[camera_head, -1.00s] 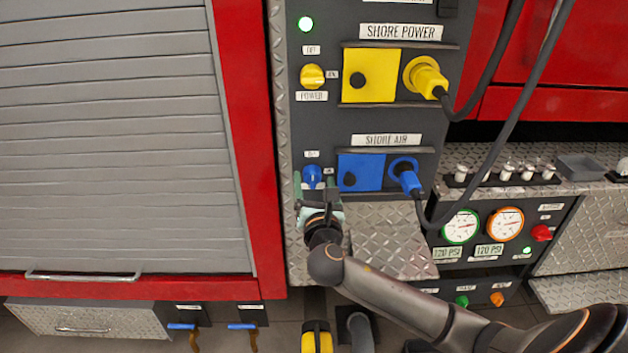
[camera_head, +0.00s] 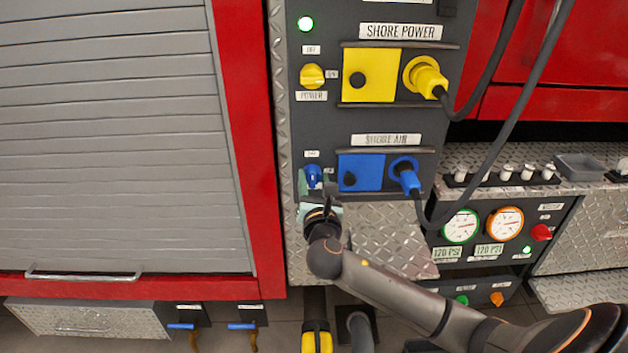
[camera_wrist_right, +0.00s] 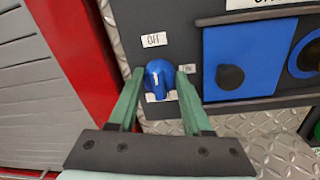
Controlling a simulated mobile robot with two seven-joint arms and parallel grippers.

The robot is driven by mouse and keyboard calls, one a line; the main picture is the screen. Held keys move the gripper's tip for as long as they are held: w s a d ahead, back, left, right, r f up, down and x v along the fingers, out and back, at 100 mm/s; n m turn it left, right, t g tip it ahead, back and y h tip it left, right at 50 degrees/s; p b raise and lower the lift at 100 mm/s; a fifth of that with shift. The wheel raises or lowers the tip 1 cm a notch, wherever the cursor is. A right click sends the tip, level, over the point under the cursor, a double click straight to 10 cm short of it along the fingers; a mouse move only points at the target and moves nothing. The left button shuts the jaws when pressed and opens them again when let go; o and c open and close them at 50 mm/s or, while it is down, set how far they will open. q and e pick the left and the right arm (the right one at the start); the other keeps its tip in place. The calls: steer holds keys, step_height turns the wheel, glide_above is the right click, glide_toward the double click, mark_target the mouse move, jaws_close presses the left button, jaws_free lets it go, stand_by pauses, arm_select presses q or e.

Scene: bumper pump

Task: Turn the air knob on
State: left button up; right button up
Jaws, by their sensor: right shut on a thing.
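The blue air knob (camera_head: 312,174) is on the dark panel, left of the blue shore air plate. It also shows in the right wrist view (camera_wrist_right: 160,78), below an OFF label and left of a partly hidden ON label. Its ridge points roughly up toward OFF. My right gripper (camera_head: 315,181) has reached it from below and is shut on it. Its green fingers (camera_wrist_right: 160,86) stand on either side of the knob. The knob's lower part is partly hidden in the head view. My left gripper is not in view.
The blue shore air plate (camera_head: 361,172) and blue plug (camera_head: 408,178) sit just right of the knob. The yellow power knob (camera_head: 312,77) is above. A dark cable (camera_head: 520,100) hangs at the right. A red-framed shutter (camera_head: 110,140) stands left.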

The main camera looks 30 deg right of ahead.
jaws_close()
